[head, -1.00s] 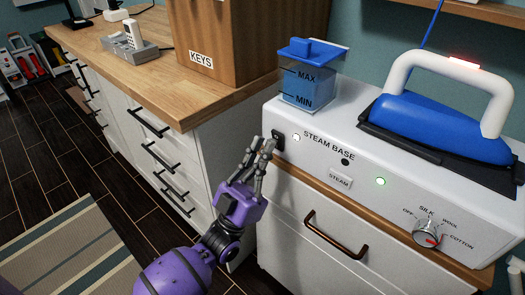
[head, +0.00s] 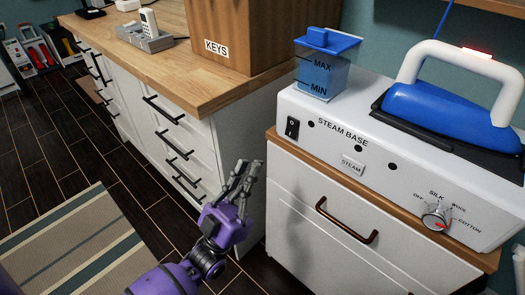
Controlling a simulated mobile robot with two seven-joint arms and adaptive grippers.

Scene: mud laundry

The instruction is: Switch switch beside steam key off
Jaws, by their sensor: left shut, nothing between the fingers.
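The steam base (head: 450,185) is a white unit on a wood-topped cabinet at the right. Its black rocker switch (head: 291,127) is at the left end of the front panel, in plain view. The grey STEAM key (head: 352,165) is further right on the panel. The indicator lamps (head: 311,124) on the panel are dark. My left gripper (head: 243,172) is shut and empty, below and left of the switch, in front of the cabinet and apart from the panel. My right gripper is not in view.
A blue-and-white iron (head: 440,110) rests on the base, with a red light lit on its handle. A water tank (head: 322,80) with a blue lid stands behind the switch. A dial (head: 436,218) is at the panel's right. A wooden KEYS box (head: 235,35) stands on the left counter.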

